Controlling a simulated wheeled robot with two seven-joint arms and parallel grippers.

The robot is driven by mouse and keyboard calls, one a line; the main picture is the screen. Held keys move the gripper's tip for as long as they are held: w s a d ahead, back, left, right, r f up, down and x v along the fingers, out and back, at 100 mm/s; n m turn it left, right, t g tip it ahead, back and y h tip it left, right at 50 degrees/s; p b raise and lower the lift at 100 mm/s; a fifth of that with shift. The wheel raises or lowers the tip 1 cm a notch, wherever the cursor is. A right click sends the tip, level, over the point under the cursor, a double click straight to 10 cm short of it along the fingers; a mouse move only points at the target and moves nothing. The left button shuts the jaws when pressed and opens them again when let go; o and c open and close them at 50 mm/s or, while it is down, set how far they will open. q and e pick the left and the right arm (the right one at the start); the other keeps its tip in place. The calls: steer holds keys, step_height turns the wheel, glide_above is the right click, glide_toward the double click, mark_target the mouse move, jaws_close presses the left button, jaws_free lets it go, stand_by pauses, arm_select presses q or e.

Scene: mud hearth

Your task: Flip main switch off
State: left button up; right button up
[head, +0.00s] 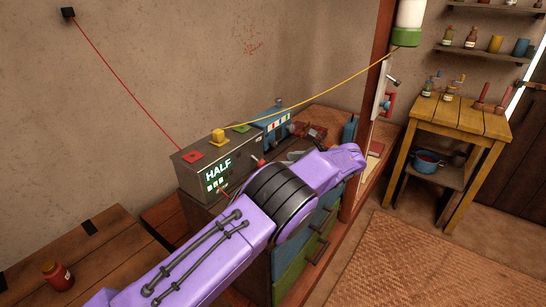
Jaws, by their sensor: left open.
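No switch carries a readable "main" label. A grey metal box (190,181) with a lit "HALF" display stands on the cabinet, and a small red-tipped lever (257,160) shows at its right end. A white panel (374,103) on the wooden post carries a dark-tipped lever (393,81) and a red handle (390,104). I cannot tell which is the main switch. My left arm crosses from the lower left in front of the cabinet. My left gripper (357,165) is at its far end, open, below the white panel and apart from it; its fingertips are hardly visible. My right gripper is out of view.
A yellow wire (310,97) runs from a yellow block (218,133) to a green-capped fixture (406,36). A blue box (274,122) stands behind the arm. A yellow table (460,112) stands right. A red jar (57,275) sits on the bench. The woven mat (430,255) is clear.

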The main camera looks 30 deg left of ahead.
arm_select(q)
steer(key=p, duration=0.2)
glide_toward(257, 160)
steer(key=a, duration=0.2)
steer(key=f, duration=0.1)
steer(key=shift+s+a, duration=0.25)
steer(key=shift+a, duration=0.15)
steer(key=w+a+f, duration=0.2)
steer(key=a+f, duration=0.1)
steer(key=shift+a, duration=0.15)
steer(key=shift+s+r, duration=0.3)
steer(key=shift+s, duration=0.15)
steer(key=shift+w+f, duration=0.1)
jaws_close()
steer(key=shift+f, duration=0.2)
steer(key=f+y+b, duration=0.1)
steer(key=b, duration=0.3)
steer(key=shift+b, duration=0.3)
steer(key=shift+r+y, duration=0.1)
steer(key=shift+y, duration=0.2)
steer(key=shift+r, duration=0.15)
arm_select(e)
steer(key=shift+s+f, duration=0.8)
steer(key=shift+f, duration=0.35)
